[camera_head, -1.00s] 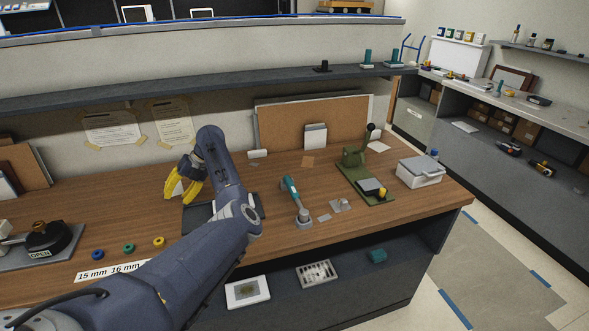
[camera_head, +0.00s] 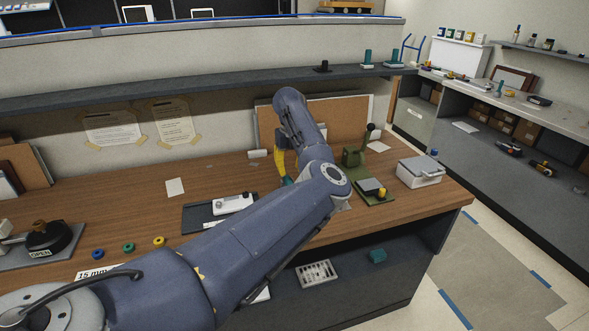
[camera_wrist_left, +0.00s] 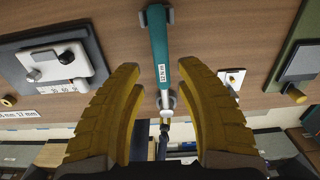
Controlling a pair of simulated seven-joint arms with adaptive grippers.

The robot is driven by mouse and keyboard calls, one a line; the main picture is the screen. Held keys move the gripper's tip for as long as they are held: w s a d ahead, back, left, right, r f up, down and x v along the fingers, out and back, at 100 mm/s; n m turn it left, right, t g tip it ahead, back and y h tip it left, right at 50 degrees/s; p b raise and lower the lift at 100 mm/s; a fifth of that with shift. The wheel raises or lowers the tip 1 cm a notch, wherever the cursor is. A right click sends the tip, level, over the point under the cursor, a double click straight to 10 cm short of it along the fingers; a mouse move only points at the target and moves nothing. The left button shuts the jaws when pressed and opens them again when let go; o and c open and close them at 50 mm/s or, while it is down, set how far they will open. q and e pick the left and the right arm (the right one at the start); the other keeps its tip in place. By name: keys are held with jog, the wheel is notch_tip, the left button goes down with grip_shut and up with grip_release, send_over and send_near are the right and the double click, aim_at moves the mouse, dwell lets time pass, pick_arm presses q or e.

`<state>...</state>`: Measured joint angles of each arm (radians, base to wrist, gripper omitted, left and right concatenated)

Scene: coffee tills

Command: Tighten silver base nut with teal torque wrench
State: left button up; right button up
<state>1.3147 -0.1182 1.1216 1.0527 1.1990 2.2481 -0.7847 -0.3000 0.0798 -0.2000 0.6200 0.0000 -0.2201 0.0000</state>
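The teal torque wrench (camera_wrist_left: 158,50) lies on the wooden bench, with a white label on its handle. In the wrist view it runs between the yellow fingers of my left gripper (camera_wrist_left: 159,66), which are spread apart and not touching it. In the head view my left gripper (camera_head: 283,165) is mostly hidden behind my own arm, and only a bit of the wrench (camera_head: 287,181) shows. A small plate with a silver fitting (camera_wrist_left: 228,78) sits right of the wrench in the wrist view; I cannot tell whether that fitting is the base nut. My right gripper is not in view.
A white device (camera_head: 232,203) sits on a dark mat (camera_head: 195,218) to the left. A green press (camera_head: 354,157) and a pale lidded box (camera_head: 420,171) stand to the right. Coloured rings (camera_head: 128,247) lie at the front left. A shelf (camera_head: 225,84) runs above the bench.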

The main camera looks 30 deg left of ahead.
pick_arm(q)
jog(key=shift+f, duration=4.05)
jog(key=shift+r, duration=0.1)
grip_shut()
jog(key=shift+r, duration=2.55)
